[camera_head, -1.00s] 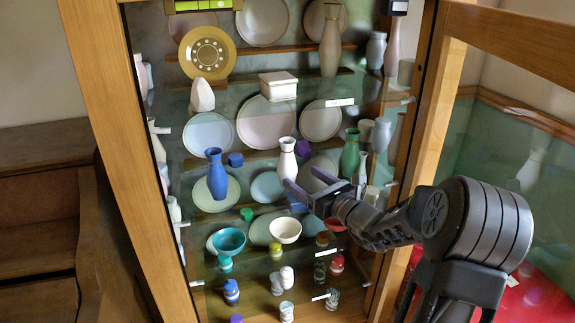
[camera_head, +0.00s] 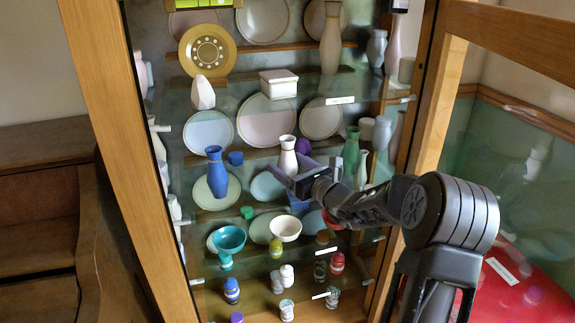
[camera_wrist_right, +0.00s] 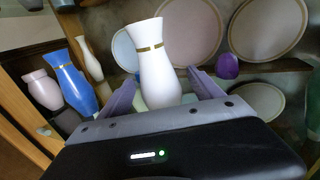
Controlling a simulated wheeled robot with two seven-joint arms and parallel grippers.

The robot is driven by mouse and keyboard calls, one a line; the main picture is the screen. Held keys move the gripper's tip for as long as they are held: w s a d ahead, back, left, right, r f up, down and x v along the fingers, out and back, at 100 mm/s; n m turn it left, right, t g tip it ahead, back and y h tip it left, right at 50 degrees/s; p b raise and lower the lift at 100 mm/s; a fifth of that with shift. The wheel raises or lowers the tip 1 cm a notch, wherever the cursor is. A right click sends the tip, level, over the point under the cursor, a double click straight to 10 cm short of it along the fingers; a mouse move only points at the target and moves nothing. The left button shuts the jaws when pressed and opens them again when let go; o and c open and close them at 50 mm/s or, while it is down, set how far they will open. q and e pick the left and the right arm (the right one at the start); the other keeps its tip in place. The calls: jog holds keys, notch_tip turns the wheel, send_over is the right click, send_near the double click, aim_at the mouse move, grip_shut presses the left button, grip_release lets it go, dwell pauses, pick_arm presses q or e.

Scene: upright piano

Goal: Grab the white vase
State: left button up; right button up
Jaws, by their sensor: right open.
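The white vase (camera_head: 288,157), with a thin gold band round its neck, stands upright on a glass shelf in the middle of the cabinet. My right gripper (camera_head: 289,169) is open in front of its lower part. In the right wrist view the white vase (camera_wrist_right: 154,60) stands between the two spread purple fingers (camera_wrist_right: 164,86), one at each side of its lower body. The gripper's palm hides the vase's foot. I cannot tell whether either finger touches it. My left gripper is not in view.
A blue vase (camera_head: 216,173) stands left and a green vase (camera_head: 350,152) right on the shelf. A purple cup (camera_wrist_right: 228,66) is behind the right finger. Plates line the back. The open wooden door frame (camera_head: 436,110) is close to my right arm.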

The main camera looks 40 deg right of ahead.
aim_at(292, 156)
jog(key=shift+w, duration=0.3)
dwell(0.4)
jog(key=c, duration=1.6)
jog(key=shift+r, duration=0.2)
jog(key=shift+r, duration=0.55)
notch_tip(292, 156, up, 2)
jog(key=shift+r+p, duration=0.1)
jog(key=shift+p, duration=0.2)
jog(key=s, duration=1.8)
jog(key=shift+d, duration=0.1)
